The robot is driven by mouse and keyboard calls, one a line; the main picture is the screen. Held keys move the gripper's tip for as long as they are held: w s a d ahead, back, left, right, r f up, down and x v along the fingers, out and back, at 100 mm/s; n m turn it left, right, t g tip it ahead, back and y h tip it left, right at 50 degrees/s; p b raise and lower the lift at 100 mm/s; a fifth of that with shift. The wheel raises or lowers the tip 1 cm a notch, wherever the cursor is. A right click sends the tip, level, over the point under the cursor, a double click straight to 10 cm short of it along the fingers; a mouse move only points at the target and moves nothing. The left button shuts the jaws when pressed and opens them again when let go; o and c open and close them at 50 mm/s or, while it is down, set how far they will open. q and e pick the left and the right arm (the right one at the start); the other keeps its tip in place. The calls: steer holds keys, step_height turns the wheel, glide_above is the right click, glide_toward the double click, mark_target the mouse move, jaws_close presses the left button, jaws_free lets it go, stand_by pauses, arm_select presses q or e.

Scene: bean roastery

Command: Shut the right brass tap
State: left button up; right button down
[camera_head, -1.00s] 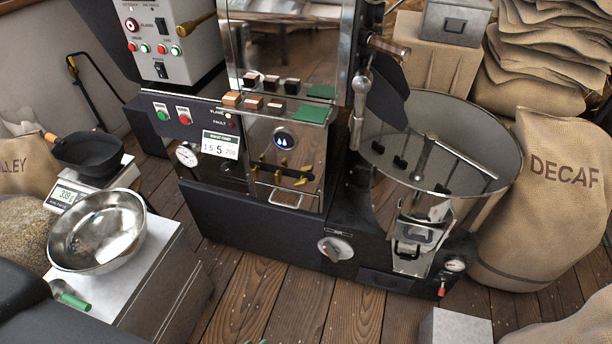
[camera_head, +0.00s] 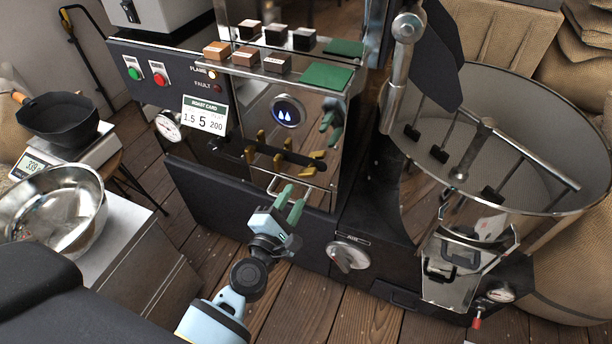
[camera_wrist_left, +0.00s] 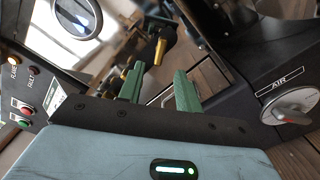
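Brass taps sit low on the mirror-like front panel of the roaster. The right brass tap (camera_head: 307,168) has a short handle that lies well over to the side in the head view; reflections make its exact setting hard to tell. The left brass tap (camera_head: 277,162) is beside it. Brass handles also show above and beyond my fingers in the left wrist view (camera_wrist_left: 160,51). My left gripper (camera_head: 290,198) is below and in front of the taps, its green fingers apart and empty; the gap shows in the left wrist view (camera_wrist_left: 160,75). My right gripper is not in view.
A metal handle bar (camera_head: 290,182) is just behind my left fingers. The air dial (camera_head: 347,254) is to the right, with the round cooling bin (camera_head: 575,190) beyond. A steel bowl (camera_head: 50,212) and a scale (camera_head: 95,150) with a black pan stand at left.

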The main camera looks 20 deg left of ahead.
mark_target(306, 177)
arm_select(q)
steer(key=shift+w+d, duration=0.15)
steer(key=shift+w, duration=3.7)
jaws_close()
